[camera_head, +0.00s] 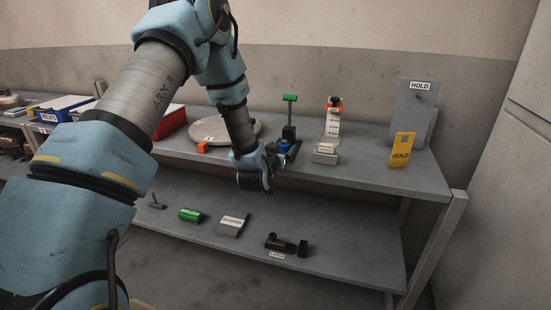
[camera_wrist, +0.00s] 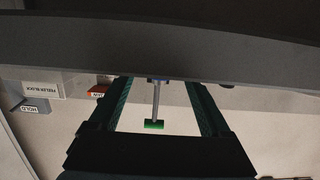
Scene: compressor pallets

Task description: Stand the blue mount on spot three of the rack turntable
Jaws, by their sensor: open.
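The rack turntable (camera_head: 240,127) is a pale round disc on the upper shelf, partly hidden behind my arm. Its spot numbers cannot be read. A small blue part (camera_head: 282,147), which looks like the blue mount, sits right of the disc, largely hidden by my gripper (camera_head: 286,154). My gripper is open, low over the shelf's front, with its fingers pointing at the blue part.
A green-topped post (camera_head: 290,98) stands just behind my gripper. An orange marker (camera_head: 203,147) sits at the disc's front. Several parts lie on the lower shelf (camera_head: 340,255).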

